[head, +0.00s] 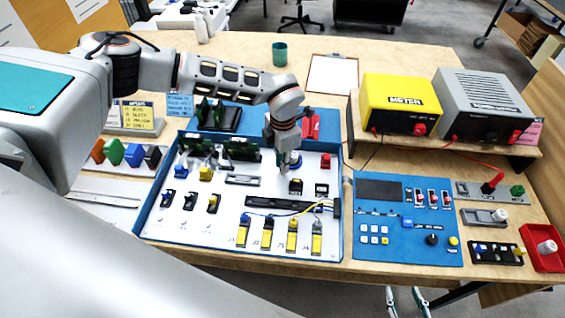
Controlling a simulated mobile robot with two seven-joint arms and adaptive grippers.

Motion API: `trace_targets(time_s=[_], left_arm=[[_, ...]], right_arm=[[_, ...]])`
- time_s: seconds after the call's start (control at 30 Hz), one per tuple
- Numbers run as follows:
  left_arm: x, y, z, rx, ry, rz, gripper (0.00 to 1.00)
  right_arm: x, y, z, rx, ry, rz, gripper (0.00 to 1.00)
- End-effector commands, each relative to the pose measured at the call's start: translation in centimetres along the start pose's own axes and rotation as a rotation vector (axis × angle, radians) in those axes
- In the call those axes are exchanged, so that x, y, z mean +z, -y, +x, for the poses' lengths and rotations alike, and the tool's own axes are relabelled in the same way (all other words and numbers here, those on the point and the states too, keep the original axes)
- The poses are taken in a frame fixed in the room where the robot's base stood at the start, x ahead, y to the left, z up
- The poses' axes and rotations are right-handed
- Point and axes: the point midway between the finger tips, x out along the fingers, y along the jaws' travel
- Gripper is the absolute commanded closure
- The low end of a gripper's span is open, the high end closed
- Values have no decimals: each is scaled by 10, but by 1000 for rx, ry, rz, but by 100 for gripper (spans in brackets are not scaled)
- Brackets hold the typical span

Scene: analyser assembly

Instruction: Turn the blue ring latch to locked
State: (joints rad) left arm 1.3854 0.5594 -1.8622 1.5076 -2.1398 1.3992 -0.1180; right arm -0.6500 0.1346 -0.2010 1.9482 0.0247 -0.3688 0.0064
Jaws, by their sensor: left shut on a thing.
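The blue ring latch (295,159) is in the upper right part of the blue-rimmed white panel (225,222), in the head view. My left gripper (284,167) reaches down onto it and is shut on it. The gripper covers much of the latch, so its turned position cannot be read. My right gripper (405,299) shows only as two fingertips at the bottom edge, spread apart and empty, in front of the table.
A blue control board (405,250) lies to the right. A yellow meter (400,103) and a grey power unit (485,105) stand on a shelf behind it. A red cable runs from the grey unit.

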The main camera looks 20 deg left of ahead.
Motion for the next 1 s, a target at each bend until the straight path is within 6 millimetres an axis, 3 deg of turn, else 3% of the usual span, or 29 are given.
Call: trace_targets(time_s=[0.17, 0.2, 0.27, 0.67, 0.77, 1.0], left_arm=[[1, -2, -1, 3, 3, -1, 100], [1, -2, -1, 3, 3, -1, 80], [1, -2, -1, 2, 3, -1, 68], [1, -1, -4, 2, 2, -2, 68], [1, -1, -15, 2, 4, -1, 68], [1, -2, -62, 3, 4, -1, 68]], right_arm=[[0, 0, 0, 0, 0, 0, 60], [0, 0, 0, 0, 0, 0, 60], [0, 0, 0, -1, 0, 1, 60], [1, 2, -1, -2, 2, 1, 60], [0, 1, 0, -2, 1, 1, 60], [0, 1, 0, -1, 0, 0, 60]])
